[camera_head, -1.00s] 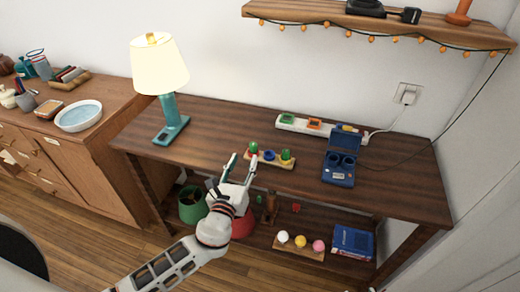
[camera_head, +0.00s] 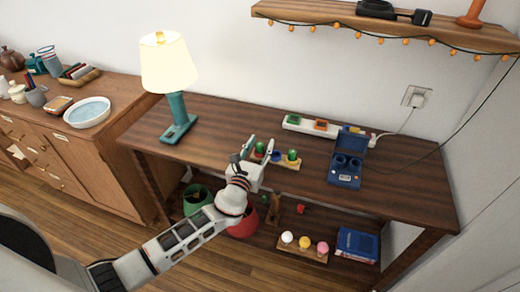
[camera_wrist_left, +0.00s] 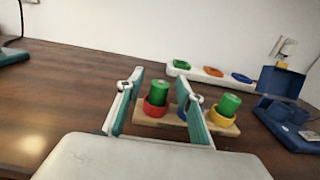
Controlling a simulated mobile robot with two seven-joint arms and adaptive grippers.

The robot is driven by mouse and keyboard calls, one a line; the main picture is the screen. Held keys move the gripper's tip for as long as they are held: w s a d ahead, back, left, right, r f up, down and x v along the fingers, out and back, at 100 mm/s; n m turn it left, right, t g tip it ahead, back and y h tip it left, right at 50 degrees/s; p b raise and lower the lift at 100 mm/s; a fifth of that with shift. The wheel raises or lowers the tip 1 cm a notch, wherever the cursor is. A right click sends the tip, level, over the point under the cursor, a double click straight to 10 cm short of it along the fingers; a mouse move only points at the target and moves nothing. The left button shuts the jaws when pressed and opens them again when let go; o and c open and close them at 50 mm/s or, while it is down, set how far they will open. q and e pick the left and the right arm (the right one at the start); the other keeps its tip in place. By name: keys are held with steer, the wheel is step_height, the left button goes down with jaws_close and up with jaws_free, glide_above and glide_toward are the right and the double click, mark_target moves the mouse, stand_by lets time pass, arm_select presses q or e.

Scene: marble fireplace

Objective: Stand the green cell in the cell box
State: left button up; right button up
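A green cell (camera_head: 260,147) stands in the red ring of a small wooden holder (camera_head: 285,165) on the desk. A second green cell (camera_head: 292,155) stands in its yellow ring; the blue middle ring looks empty. In the left wrist view the first cell (camera_wrist_left: 159,92) shows between my fingers, and the second (camera_wrist_left: 229,104) lies right of them. My left gripper (camera_head: 261,144) is open at the holder's left end; contact cannot be told. The blue cell box (camera_head: 345,180), lid raised, stands to the right with two round wells. My right gripper is out of view.
A white strip (camera_head: 330,133) with coloured inserts lies behind the holder. A teal lamp (camera_head: 177,112) stands at the desk's left. Bare desktop lies between lamp and holder. A wall shelf (camera_head: 340,17) with string lights hangs above.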

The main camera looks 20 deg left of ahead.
arm_select(q)
steer(key=shift+c, duration=0.4)
jaws_close()
steer(key=shift+r, duration=0.1)
